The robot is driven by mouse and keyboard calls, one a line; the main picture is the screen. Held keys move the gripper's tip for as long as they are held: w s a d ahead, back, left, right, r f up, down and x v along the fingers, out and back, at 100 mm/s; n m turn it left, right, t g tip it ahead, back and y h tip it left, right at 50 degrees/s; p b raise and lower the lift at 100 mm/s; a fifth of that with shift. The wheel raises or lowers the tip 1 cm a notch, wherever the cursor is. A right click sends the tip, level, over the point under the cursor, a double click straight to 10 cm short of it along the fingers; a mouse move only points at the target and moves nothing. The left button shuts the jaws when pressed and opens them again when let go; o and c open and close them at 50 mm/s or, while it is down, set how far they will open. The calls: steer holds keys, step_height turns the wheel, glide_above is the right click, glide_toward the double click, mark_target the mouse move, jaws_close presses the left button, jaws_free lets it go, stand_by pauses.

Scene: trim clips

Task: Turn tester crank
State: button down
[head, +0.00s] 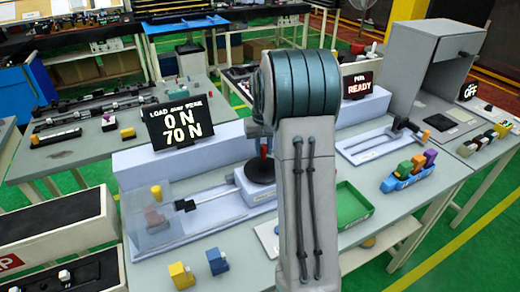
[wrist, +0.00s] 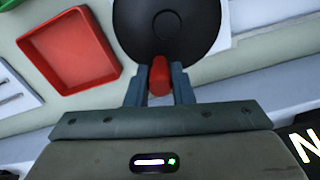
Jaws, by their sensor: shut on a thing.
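The tester crank shows in the wrist view as a black disc (wrist: 168,24) with a red handle (wrist: 159,74) at its near edge. My gripper (wrist: 158,82) is shut on the red handle, one finger on each side. In the head view the black disc (head: 261,171) sits on the pale blue tester (head: 222,190), with my arm partly in front of it; my gripper is largely hidden there. A rod (head: 212,199) runs from the tester to a clear box (head: 158,222). The tester display (head: 178,122) reads 0 N and 70 N.
A yellow block (head: 181,274) and a blue block (head: 217,262) stand at the bench front. A green tray (head: 352,207) and a blue rack of coloured pieces (head: 408,173) are to the right. A red tray (wrist: 72,50) lies near the crank in the wrist view.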

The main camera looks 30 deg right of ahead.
steer(key=m, duration=0.1)
steer(key=d+m, duration=0.1)
steer(key=m, duration=0.1)
steer(key=shift+s, duration=0.3)
steer(key=shift+s+d+m+b, duration=0.2)
steer(key=shift+s+m, duration=0.1)
steer(key=shift+m, duration=0.7)
steer(key=shift+s+d+m+b, duration=0.2)
steer(key=shift+s+m, duration=0.1)
steer(key=shift+m, duration=0.7)
steer(key=shift+r, duration=0.1)
steer(key=c, duration=1.3)
jaws_free()
steer(key=shift+s, duration=0.1)
steer(key=shift+o, duration=0.2)
step_height(320, 180, up, 14)
steer(key=shift+b, duration=0.4)
